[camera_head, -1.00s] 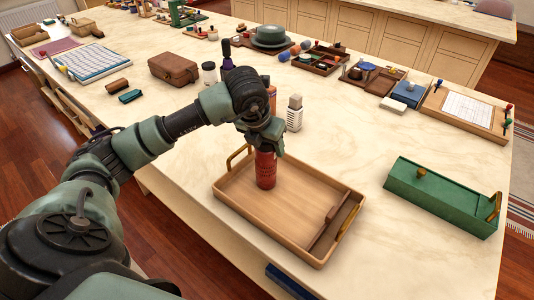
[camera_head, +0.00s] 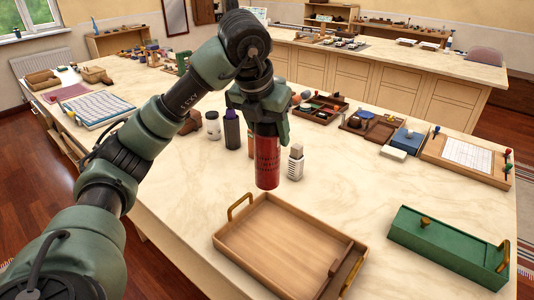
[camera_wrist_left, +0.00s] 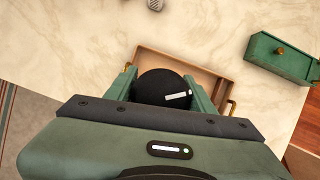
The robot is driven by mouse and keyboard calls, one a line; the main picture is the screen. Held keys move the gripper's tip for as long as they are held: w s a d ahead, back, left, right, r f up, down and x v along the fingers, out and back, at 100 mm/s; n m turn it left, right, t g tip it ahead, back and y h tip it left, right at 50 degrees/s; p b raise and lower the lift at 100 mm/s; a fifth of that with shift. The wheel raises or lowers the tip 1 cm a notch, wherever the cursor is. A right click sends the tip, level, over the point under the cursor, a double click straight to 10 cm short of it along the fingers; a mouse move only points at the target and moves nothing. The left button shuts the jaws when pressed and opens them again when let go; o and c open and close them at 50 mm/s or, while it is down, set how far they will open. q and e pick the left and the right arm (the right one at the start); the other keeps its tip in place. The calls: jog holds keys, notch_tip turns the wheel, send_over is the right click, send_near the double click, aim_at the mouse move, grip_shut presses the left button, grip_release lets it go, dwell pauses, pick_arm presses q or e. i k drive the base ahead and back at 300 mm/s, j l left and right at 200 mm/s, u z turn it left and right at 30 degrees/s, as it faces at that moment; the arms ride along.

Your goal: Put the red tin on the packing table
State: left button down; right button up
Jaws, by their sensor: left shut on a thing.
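The red tin (camera_head: 267,162) is a red cylinder held upright in my left gripper (camera_head: 261,128), in the air above the far part of the wooden tray. My left gripper is shut on its upper part. In the left wrist view, a round black top (camera_wrist_left: 162,88) shows between the fingers of the left gripper (camera_wrist_left: 165,93). The pale marble-topped table (camera_head: 400,250) lies below; I cannot tell from the frames whether this or the far counter (camera_head: 400,57) is the packing table. My right gripper is not in view.
An empty wooden tray (camera_head: 275,243) with brass handles lies below the tin. A green box (camera_head: 450,245) stands to the right. A white bottle (camera_head: 295,162), a purple bottle (camera_head: 232,130) and a jar (camera_head: 212,126) stand behind. Marble is clear between tray and green box.

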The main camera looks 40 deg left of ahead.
aim_at(187, 202)
jog(key=k+j, duration=0.1)
jog(key=j, duration=1.35)
jog(key=k, duration=0.05)
